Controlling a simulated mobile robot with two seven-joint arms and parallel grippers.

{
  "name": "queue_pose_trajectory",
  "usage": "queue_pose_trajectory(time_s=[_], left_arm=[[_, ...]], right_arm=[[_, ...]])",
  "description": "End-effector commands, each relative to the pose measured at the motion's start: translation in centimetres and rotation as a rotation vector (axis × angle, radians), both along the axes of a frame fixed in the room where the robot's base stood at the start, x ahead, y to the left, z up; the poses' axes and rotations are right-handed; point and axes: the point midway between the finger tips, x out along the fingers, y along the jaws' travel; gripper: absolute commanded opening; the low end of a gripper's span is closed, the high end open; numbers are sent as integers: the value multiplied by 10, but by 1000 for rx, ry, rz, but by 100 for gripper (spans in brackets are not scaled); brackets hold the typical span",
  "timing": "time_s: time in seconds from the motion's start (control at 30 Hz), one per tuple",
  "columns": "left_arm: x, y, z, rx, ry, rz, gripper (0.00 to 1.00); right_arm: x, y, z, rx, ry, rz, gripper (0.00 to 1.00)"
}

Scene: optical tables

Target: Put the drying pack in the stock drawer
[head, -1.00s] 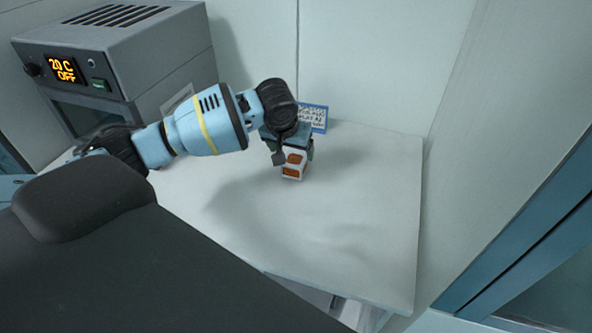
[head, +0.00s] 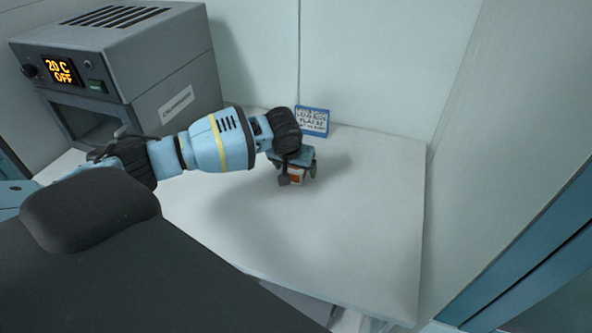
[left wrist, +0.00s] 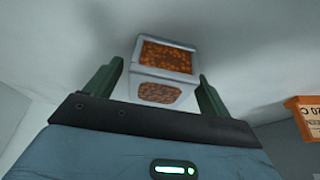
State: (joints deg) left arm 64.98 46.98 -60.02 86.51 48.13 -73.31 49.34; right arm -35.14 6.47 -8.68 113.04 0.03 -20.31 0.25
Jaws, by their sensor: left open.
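The drying pack, a small white box with orange bead-filled windows (head: 297,176), stands on the white bench top near the back wall. My left gripper (head: 299,180) is over it and hides most of it in the head view. In the left wrist view the pack (left wrist: 160,94) lies between the two green fingers of the open left gripper (left wrist: 160,74), with a gap visible on the right side. I cannot tell whether the left finger touches it. My right gripper is not in view. I cannot make out the stock drawer for certain.
A grey oven (head: 130,70) reading 20 C OFF stands at the back left. A blue label card (head: 313,121) is at the back wall behind the pack. The bench top (head: 350,240) is clear in front and right. Pale parts (head: 350,321) show below its front edge.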

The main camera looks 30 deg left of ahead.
Motion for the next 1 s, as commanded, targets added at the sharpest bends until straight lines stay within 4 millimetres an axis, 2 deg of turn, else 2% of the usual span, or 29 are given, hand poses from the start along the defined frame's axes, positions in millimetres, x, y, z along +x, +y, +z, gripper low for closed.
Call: queue_pose_trajectory(time_s=[0.23,0.67,1.0], left_arm=[[1,0,0,0,-3,-1,82],[1,0,0,0,-3,-1,26],[1,0,6,0,-3,0,26]], right_arm=[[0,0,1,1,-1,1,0],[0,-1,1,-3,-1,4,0],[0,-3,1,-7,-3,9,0]])
